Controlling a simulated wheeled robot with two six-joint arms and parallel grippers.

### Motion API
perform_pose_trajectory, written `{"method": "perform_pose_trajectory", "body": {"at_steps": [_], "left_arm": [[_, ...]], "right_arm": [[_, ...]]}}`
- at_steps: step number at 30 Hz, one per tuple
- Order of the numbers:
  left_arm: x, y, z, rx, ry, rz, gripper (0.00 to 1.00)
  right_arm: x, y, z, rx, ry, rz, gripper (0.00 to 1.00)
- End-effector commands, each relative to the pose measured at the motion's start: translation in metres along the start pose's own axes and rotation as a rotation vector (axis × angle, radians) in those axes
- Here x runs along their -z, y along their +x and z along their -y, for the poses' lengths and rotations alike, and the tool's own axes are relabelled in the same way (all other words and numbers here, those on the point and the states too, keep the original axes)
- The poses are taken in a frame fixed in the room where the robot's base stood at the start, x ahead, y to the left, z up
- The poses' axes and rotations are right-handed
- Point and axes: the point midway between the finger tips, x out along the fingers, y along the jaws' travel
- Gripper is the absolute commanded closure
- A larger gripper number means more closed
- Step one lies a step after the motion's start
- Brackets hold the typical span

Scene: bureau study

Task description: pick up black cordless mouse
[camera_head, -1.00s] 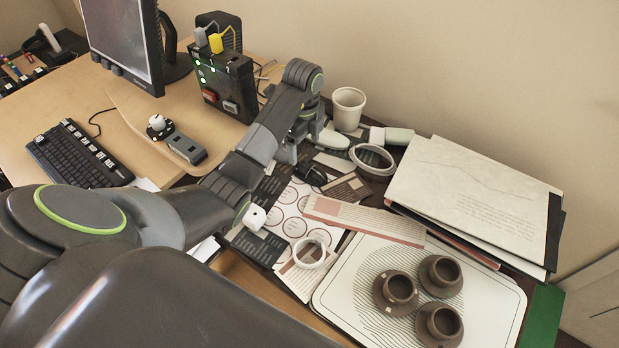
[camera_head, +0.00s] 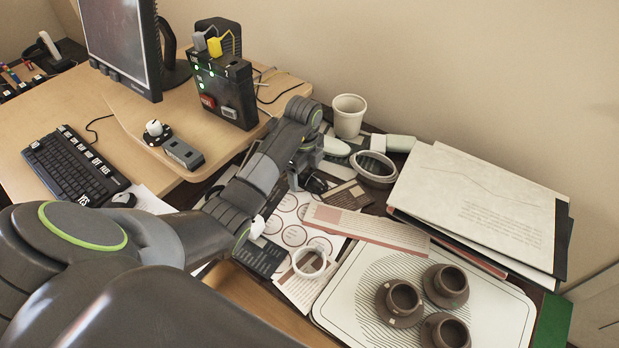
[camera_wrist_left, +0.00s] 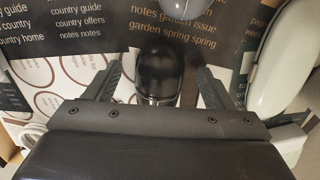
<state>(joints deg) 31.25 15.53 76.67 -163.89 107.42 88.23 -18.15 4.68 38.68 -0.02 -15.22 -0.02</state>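A black mouse (camera_wrist_left: 160,75) lies on printed papers, between the fingers of my left gripper (camera_wrist_left: 160,82) in the left wrist view. The fingers are spread, one on each side, with visible gaps to the mouse. Its near end is hidden by the gripper body. In the head view the mouse (camera_head: 316,184) is partly hidden behind my left gripper (camera_head: 304,180), which is low over the papers. My right gripper is not in view.
A stack of folders (camera_head: 480,205) lies to the right. A tray (camera_head: 345,312) with brown cups is in front. A black power box (camera_head: 222,92) stands behind my arm.

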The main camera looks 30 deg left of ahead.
Motion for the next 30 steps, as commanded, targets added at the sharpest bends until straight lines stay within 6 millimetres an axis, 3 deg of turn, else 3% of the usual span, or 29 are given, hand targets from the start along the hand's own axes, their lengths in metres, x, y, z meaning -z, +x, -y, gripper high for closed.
{"method": "perform_pose_trajectory", "body": {"at_steps": [1,10,20,26,30], "left_arm": [[0.000,0.000,0.000,0.000,0.000,0.000,0.30],[0.000,0.000,0.000,0.000,0.000,0.000,0.69],[-0.001,-0.009,0.001,0.003,-0.001,0.001,0.70],[-0.001,-0.049,0.002,0.007,0.001,0.003,0.70],[0.000,-0.075,0.000,0.000,-0.001,0.000,0.70]], "right_arm": [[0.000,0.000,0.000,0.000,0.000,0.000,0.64],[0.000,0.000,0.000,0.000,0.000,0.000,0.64],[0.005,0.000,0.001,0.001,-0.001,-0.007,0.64],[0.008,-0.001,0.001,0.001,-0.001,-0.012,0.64],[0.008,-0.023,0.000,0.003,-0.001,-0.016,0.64]]}}
